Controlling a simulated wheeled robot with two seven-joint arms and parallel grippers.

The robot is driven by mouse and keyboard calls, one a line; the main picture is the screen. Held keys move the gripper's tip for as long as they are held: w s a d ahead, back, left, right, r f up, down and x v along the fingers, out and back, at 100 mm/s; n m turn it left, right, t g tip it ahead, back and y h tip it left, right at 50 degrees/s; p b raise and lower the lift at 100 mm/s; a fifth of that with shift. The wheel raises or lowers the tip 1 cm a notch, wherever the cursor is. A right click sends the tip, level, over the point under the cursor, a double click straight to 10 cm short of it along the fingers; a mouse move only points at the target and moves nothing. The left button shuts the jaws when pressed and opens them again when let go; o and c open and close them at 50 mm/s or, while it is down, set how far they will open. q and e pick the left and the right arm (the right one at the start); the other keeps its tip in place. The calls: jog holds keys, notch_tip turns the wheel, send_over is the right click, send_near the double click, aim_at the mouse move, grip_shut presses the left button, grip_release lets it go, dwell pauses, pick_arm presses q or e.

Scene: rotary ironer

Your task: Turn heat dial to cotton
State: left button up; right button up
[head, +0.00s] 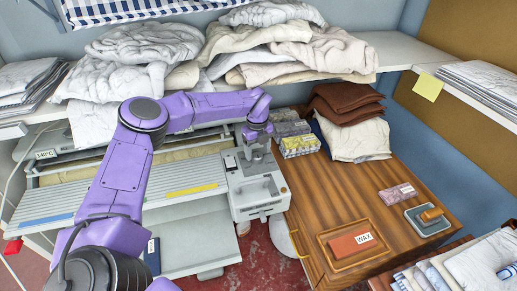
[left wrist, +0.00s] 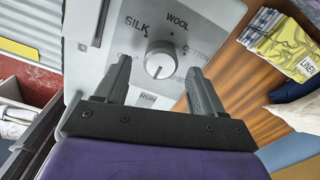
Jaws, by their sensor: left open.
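The heat dial (left wrist: 161,60) is a round white knob on the grey control panel (left wrist: 205,22) in the left wrist view. SILK and WOOL are printed around it, and a partly blocked word at right looks like COTTON. A small mark shows low on the dial's face; I cannot tell its exact setting. My left gripper (left wrist: 158,66) is open, with one finger on each side of the dial and a visible gap to both. In the head view my left gripper (head: 257,143) is over the control box (head: 258,205), hiding the dial. My right gripper is out of view.
A wooden cabinet top (head: 345,195) right of the box holds a wax block (head: 351,244) on a board. Yellow-patterned packets (head: 299,145) stand close to the gripper. The ironer's slatted board (head: 90,208) lies left. A shelf with heaped linen (head: 145,60) is behind.

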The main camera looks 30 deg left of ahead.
pick_arm(q)
jog(key=shift+f, duration=0.75)
jog(key=c, duration=1.1)
jog(key=shift+o, duration=0.2)
jog(key=shift+f+m+b, duration=0.15)
jog(key=shift+m+b, duration=0.85)
jog(key=shift+m, duration=0.2)
jog(key=m+b, duration=0.1)
jog(key=m, duration=0.1)
jog(key=shift+m, duration=0.3)
jog(key=m+b, duration=0.1)
jog(key=m, duration=0.2)
jog(key=shift+m, duration=0.3)
jog(key=shift+a+r+m+b, duration=0.15)
jog(key=shift+m+b, duration=0.3)
jog(key=shift+m, duration=1.05)
